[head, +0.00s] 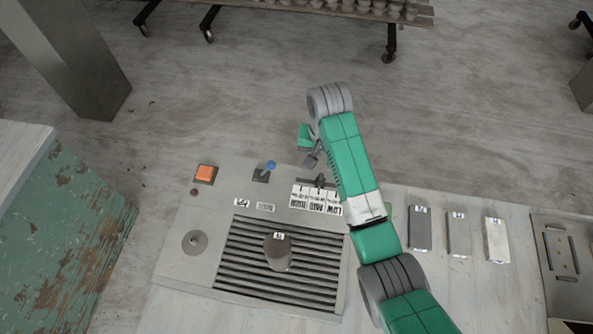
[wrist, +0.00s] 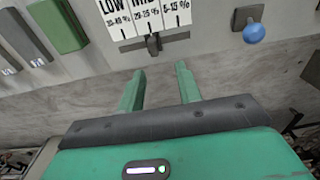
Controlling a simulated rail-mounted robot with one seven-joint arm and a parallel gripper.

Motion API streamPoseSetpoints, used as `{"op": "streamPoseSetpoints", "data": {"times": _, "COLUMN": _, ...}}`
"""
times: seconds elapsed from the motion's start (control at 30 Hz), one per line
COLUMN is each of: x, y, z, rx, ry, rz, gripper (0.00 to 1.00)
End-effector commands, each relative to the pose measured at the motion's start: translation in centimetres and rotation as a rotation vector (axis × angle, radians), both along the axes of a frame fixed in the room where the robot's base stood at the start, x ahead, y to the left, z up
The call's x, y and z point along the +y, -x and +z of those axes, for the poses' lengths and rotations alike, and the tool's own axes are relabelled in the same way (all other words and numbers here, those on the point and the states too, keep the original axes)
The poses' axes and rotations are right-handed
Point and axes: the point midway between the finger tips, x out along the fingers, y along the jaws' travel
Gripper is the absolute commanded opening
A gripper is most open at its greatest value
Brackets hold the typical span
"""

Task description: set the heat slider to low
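The heat slider's dark knob (head: 319,181) stands at the back edge of its white label plate (head: 316,198) on the grey control panel. In the wrist view the knob (wrist: 153,43) lines up with the middle label column, between LOW (wrist: 113,6) on the left and the 5-15 % column on the right. My gripper (wrist: 159,69) is open and empty. Its two green fingers point toward the knob, which appears ahead of and between the fingertips, apart from them. In the head view my arm hides part of the gripper.
A blue-ball lever (head: 268,169) and an orange button (head: 205,174) are left of the slider. A slatted grille (head: 240,270) with a grey lump (head: 278,252) lies in front. Several blocks, one grey (head: 420,229), stand to the right.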

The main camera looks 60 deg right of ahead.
Motion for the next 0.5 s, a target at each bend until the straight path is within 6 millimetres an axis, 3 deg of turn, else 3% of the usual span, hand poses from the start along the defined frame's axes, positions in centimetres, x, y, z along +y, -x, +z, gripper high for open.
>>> {"op": "streamPoseSetpoints", "data": {"times": 0.07, "x": -0.3, "y": 1.2, "z": -1.1, "rx": 0.029, "ry": -0.027, "rz": -0.025, "gripper": 0.35}}
{"op": "streamPoseSetpoints", "data": {"times": 0.23, "x": -0.2, "y": 1.3, "z": -1.6, "rx": 0.033, "ry": -0.032, "rz": -0.027, "gripper": 0.35}}
{"op": "streamPoseSetpoints", "data": {"times": 0.5, "x": -0.3, "y": 1.3, "z": -6.6, "rx": 0.032, "ry": -0.029, "rz": -0.026, "gripper": 0.35}}
